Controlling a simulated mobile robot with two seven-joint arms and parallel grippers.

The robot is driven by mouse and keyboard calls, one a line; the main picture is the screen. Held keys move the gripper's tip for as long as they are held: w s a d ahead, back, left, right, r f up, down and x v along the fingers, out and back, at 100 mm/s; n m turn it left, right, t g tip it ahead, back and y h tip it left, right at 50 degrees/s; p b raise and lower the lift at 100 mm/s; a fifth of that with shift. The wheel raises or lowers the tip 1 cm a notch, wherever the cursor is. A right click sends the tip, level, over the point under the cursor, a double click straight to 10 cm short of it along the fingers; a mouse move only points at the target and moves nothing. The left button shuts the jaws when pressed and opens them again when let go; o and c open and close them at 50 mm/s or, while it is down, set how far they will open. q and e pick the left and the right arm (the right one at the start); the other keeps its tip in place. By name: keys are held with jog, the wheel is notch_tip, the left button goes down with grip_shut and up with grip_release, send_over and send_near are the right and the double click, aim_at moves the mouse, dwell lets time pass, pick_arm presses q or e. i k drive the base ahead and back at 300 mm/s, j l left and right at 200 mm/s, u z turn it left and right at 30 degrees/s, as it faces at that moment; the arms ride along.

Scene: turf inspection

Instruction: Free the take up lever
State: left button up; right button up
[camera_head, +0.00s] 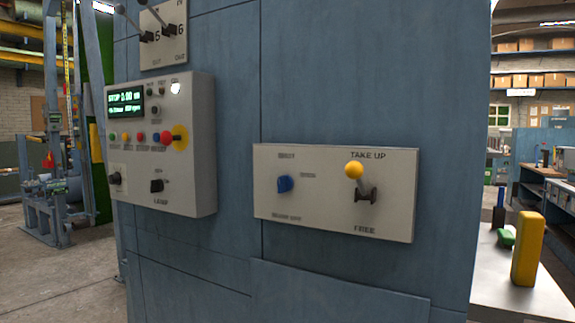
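The take up lever (358,183) is on a pale panel (330,222) fixed to the blue machine cabinet. It has a yellow ball knob (354,169) on a short stem above a dark base. The knob leans up, toward the label "TAKE UP" (368,155); the label "FREE" (364,229) is below the base. A blue rotary knob (285,184) is left of the lever on the same panel. Neither of my grippers is in view.
A control box (195,150) with a green display and coloured buttons juts out left of the panel. Two levers (146,36) are on a plate above it. At right, a bench (500,265) holds a yellow block (527,248) and small items. Floor shows at left.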

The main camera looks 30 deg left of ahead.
aim_at(354, 170)
jog(key=u, duration=0.65)
jog(key=i+j+z, duration=0.15)
jog(key=z, duration=0.25)
jog(key=i+j+z, duration=0.1)
jog(key=j+z, duration=0.35)
jog(key=i+j+z, duration=0.1)
jog(key=j+z, duration=0.15)
jog(key=j, duration=0.45)
